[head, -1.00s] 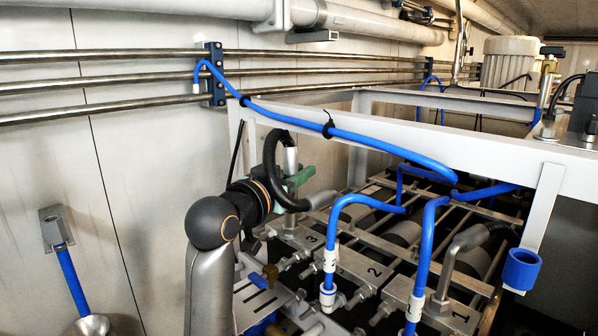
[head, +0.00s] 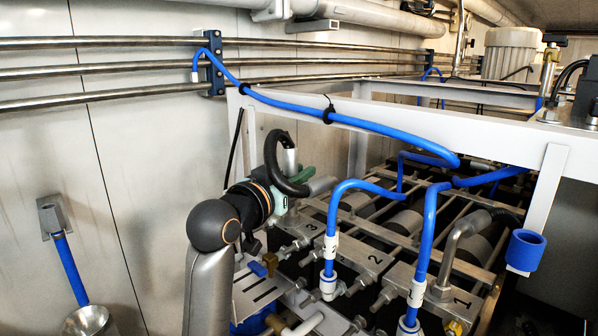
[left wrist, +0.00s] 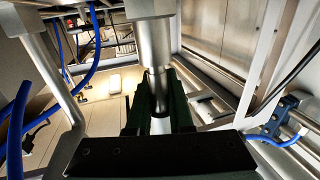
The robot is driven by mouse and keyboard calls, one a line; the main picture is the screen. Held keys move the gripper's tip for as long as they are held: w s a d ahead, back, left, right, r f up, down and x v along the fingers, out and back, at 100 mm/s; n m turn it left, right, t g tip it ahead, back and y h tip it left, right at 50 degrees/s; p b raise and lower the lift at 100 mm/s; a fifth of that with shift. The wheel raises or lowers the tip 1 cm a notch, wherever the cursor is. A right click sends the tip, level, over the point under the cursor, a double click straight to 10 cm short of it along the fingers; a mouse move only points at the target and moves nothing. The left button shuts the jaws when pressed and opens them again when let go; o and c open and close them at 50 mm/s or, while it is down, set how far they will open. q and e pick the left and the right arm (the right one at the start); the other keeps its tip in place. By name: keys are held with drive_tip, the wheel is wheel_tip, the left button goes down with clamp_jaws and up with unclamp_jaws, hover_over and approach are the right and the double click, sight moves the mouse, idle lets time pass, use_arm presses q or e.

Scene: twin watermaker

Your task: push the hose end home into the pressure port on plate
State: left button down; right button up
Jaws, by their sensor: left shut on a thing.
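My left gripper (head: 300,178), with green fingers, is shut on the metal end (head: 290,160) of a short black hose (head: 272,158). The hose rises from this end, loops left and down, and runs to a grey sleeve (head: 322,184). In the left wrist view the dark fingers (left wrist: 160,105) stand either side of a bright metal cylinder (left wrist: 153,50). The pressure port cannot be made out; the arm and hose loop cover that area. My right gripper is not in view.
Blue hoses rise from plate 2 (head: 331,225) and plate 1 (head: 425,250). A white frame beam (head: 400,128) crosses above the plates. A blue cup (head: 526,250) hangs at right.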

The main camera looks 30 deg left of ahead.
use_arm(q)
drive_tip(key=shift+f, duration=0.35)
drive_tip(key=c, duration=0.7)
unclamp_jaws()
drive_tip(key=shift+c, duration=0.2)
drive_tip(key=shift+s, duration=0.1)
drive_tip(key=s+a+b, duration=0.1)
drive_tip(key=s+b, duration=0.9)
drive_tip(key=s, duration=0.2)
drive_tip(key=shift+s, duration=0.1)
